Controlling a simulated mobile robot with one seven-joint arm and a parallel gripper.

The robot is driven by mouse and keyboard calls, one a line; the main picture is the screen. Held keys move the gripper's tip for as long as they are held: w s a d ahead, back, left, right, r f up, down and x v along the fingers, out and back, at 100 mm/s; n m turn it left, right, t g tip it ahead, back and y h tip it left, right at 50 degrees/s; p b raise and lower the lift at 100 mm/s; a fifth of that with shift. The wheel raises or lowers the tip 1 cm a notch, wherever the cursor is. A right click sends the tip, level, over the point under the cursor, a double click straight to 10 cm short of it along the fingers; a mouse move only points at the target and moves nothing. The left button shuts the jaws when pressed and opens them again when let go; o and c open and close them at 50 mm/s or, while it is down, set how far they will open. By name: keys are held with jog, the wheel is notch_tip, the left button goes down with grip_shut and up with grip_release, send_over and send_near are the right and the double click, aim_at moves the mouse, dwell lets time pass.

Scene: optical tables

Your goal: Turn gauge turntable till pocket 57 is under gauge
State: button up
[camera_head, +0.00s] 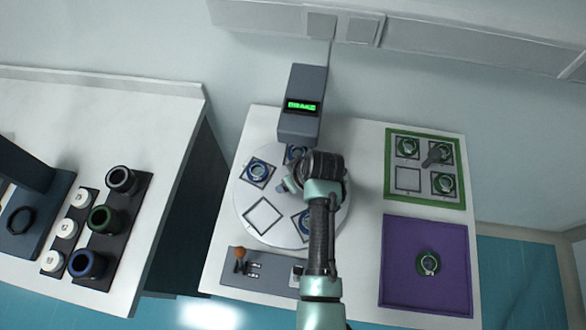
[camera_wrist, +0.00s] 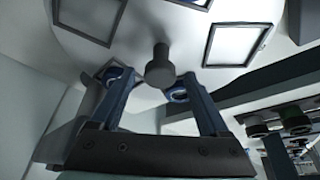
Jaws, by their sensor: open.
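The white round turntable (camera_head: 243,193) carries square framed pockets. One pocket at the left holds a blue ring part (camera_head: 258,172), one at the lower left is empty (camera_head: 262,215), and one at the lower right holds another ring part, partly hidden by my arm. The grey gauge (camera_head: 303,105) stands at the back with a green lit display too small to read. A pocket just in front of it is partly hidden. My gripper (camera_head: 285,187) is low over the turntable. In the wrist view its open fingers (camera_wrist: 152,85) stand either side of a dark knob (camera_wrist: 160,66); contact is unclear.
A control strip (camera_head: 262,268) with an orange-knobbed lever lies at the front. At right are a green-framed tray (camera_head: 388,170) with ring parts and a purple tray (camera_head: 400,290) with one ring. A gap separates the left table (camera_head: 150,115), which holds several cylinders.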

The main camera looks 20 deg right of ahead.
grip_shut()
dwell(0.4)
dwell(1.0)
